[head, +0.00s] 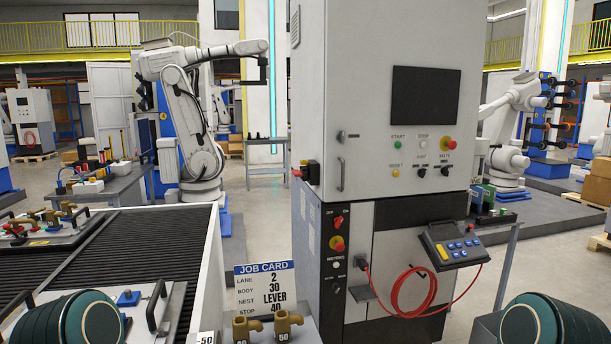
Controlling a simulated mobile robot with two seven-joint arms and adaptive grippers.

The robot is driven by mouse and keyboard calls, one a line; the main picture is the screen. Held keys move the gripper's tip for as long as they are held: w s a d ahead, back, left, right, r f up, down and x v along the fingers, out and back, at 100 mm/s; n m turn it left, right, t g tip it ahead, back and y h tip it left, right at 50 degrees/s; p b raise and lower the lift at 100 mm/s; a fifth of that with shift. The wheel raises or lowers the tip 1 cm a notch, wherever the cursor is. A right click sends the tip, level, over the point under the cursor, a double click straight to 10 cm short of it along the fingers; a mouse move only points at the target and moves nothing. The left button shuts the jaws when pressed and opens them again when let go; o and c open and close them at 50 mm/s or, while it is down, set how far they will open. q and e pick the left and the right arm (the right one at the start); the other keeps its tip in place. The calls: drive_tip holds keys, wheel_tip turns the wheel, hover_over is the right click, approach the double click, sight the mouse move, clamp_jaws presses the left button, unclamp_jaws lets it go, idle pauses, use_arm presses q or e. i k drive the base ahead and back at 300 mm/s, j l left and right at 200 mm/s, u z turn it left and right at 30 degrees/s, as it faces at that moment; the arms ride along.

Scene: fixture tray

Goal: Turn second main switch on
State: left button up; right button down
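A tall light-grey control cabinet (375,185) stands at the centre. On its narrow black control strip sits a small red switch handle (338,221) with tiny lettering beside it. Just below is a red knob on a yellow base (337,243), and lower a small white button (336,265). I cannot tell from the lettering which one is the second main switch, and the handle's on or off setting is too small to read. Neither gripper is in view; only rounded teal-and-black parts of my arms show at the bottom left and bottom right corners.
The cabinet's upper door has a dark screen (425,95) and several buttons. A pendant (453,245) with a red cable (410,292) hangs at its lower right. A job card (264,287) and brass fittings (267,325) are in front. A conveyor (140,255) runs on the left.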

sight(303, 173)
drive_tip(key=k+j, duration=0.1)
drive_tip(key=j, duration=0.25)
drive_tip(key=i+l, duration=0.1)
drive_tip(key=l, duration=0.3)
drive_tip(key=i+l, duration=0.1)
drive_tip(key=l, duration=0.35)
drive_tip(key=i+l, duration=0.1)
drive_tip(key=l, duration=0.3)
drive_tip(key=i+l, duration=0.15)
drive_tip(key=l, duration=0.25)
drive_tip(key=i+l, duration=0.2)
drive_tip(key=i+l+u, duration=0.1)
drive_tip(key=l, duration=0.3)
drive_tip(key=i+l+u, duration=0.1)
drive_tip(key=i+l, duration=0.1)
drive_tip(key=l, duration=0.1)
